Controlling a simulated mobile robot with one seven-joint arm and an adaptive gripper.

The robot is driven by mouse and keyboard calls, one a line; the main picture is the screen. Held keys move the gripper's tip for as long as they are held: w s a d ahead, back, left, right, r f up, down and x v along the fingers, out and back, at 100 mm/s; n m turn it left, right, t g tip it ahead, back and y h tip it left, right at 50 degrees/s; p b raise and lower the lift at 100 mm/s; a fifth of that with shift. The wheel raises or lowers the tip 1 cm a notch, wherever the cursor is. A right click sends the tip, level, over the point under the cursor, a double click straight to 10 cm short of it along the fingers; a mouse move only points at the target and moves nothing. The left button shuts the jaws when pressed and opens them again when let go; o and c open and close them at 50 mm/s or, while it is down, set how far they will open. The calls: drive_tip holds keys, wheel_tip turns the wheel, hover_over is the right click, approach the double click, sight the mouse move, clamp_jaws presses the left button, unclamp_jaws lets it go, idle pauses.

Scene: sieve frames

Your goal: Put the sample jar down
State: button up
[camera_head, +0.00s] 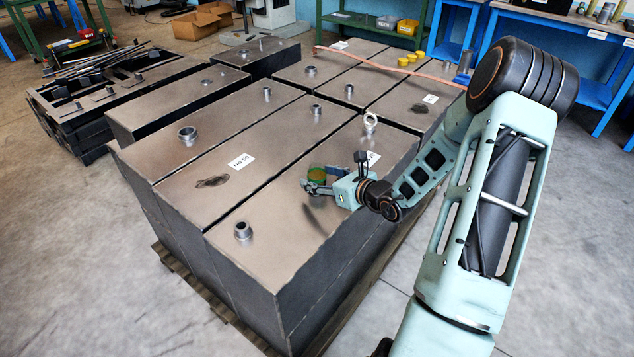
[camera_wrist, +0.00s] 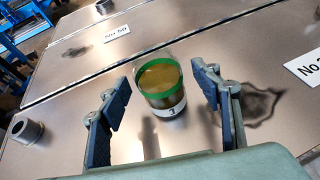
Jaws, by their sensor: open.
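The sample jar (camera_wrist: 161,84) is a clear jar with a green band, amber contents and a white label reading 3. In the wrist view it sits between the two fingers of my gripper (camera_wrist: 163,106), with a gap on each side. In the head view the jar (camera_head: 317,173) shows green above the front right metal box (camera_head: 280,245), partly hidden by my gripper (camera_head: 320,187). My gripper is open around the jar and low over the box top. The jar looks upright on the box top, though its base is partly hidden.
A dark stain (camera_wrist: 262,102) and a numbered label (camera_wrist: 305,67) lie right of the gripper in the wrist view. A short pipe stub (camera_head: 243,231) and a ring-topped fitting (camera_head: 370,122) rise from the same box.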

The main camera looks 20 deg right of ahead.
drive_tip(key=shift+x, duration=0.95)
drive_tip(key=c, duration=1.4)
drive_tip(key=shift+o, duration=0.2)
